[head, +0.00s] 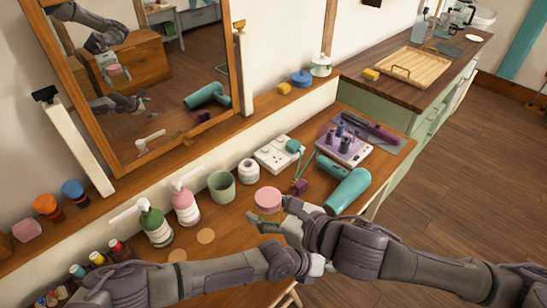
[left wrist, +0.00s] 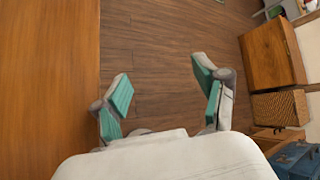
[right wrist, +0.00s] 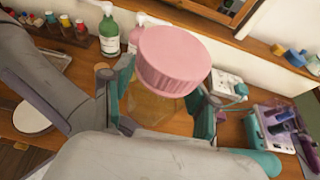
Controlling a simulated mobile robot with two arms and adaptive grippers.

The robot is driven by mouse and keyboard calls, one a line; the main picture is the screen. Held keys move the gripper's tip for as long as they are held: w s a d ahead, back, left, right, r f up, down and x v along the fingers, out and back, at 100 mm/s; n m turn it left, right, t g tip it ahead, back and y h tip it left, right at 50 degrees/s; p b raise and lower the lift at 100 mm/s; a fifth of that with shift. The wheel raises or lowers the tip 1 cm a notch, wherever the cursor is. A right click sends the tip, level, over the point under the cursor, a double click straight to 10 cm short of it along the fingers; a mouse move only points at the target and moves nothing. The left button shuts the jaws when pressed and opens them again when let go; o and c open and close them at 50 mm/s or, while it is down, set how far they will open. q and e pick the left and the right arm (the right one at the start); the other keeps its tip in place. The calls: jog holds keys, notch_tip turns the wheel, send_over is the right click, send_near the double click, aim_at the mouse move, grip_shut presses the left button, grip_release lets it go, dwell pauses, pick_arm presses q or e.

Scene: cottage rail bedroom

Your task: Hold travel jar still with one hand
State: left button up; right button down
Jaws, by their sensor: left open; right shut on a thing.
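In the right wrist view the jar (right wrist: 177,60) fills the middle, with an amber, see-through body below the lid. My right gripper (right wrist: 163,103) is shut on that body, one finger on each side, below the lid. The right gripper (head: 277,216) also shows in the head view. My left gripper (left wrist: 161,80) is open and empty over the floor beside the table edge. In the head view the right arm partly hides it.
A green pump bottle (head: 154,224), a pink pump bottle (head: 185,204) and a green cup (head: 222,187) stand left of the jar. A white socket box (head: 277,154) is behind it. A teal hair dryer (head: 347,192) lies to the right. A mirror (head: 150,80) leans behind.

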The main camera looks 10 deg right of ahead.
pick_arm(q)
jog(key=w+r+m, duration=0.1)
jog(key=w, duration=0.1)
jog(key=w+a+r+m+t+h, duration=0.1)
jog(key=w+r, duration=0.1)
jog(key=w+r+m+t, duration=0.1)
jog(key=w+r, duration=0.1)
jog(key=shift+w+a, duration=0.25)
jog(key=shift+w, duration=0.15)
jog(key=w+a+r+t+h, duration=0.2)
jog(key=w+a+r, duration=0.1)
jog(key=w+r, duration=0.4)
notch_tip(320, 180, up, 26)
jog(key=n+g+y, duration=0.5)
jog(key=n+y, duration=0.3)
jog(key=y, duration=0.5)
send_over(273, 195)
jog(key=shift+d+r, duration=0.1)
jog(key=shift+f, duration=0.25)
notch_tip(273, 195, down, 7)
jog(key=shift+f, duration=0.15)
